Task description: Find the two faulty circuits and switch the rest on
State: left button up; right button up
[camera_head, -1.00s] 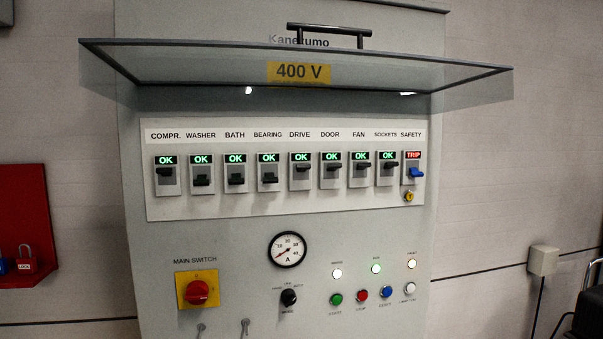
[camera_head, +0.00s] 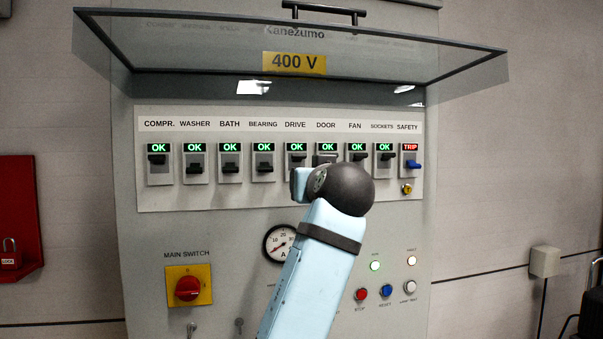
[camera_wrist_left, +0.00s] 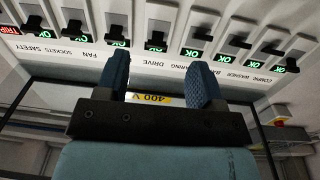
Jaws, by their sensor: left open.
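In the head view a row of breakers sits on a white strip. COMPR. (camera_head: 158,159) has its lever up. WASHER (camera_head: 195,169), BATH (camera_head: 230,168) and BEARING (camera_head: 264,166) have theirs down. DRIVE (camera_head: 296,157), DOOR (camera_head: 325,160), FAN (camera_head: 357,156) and SOCKETS (camera_head: 386,157) have theirs up. All these show green OK. The blue SAFETY lever (camera_head: 414,165) is low under a red TRIP. My left gripper (camera_wrist_left: 160,66) is open and empty in its wrist view, facing the middle breakers. In the head view my arm hides its fingers.
A clear raised cover (camera_head: 390,62) with a 400 V label juts out above the breakers. Below are a gauge (camera_head: 279,243), the red main switch (camera_head: 188,288) and the blue RESET button (camera_head: 386,290). A red lockout board (camera_head: 20,215) hangs at the left.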

aim_at(300, 156)
pick_arm(q)
notch_tip(300, 156, up, 5)
jog(key=s, duration=0.2)
jog(key=shift+n+y, duration=0.4)
jog(key=p+x, duration=0.1)
jog(key=x, duration=0.3)
jog(key=p+x, duration=0.1)
jog(key=x, duration=0.4)
jog(key=d+p+x, duration=0.1)
jog(key=x, duration=0.3)
jog(key=shift+w+a+f+p, duration=0.1)
jog(key=shift+w+f+p, duration=0.1)
jog(key=shift+w+p, duration=0.25)
jog(key=c, duration=0.9)
jog(key=shift+f, duration=0.1)
jog(key=shift+c, duration=0.2)
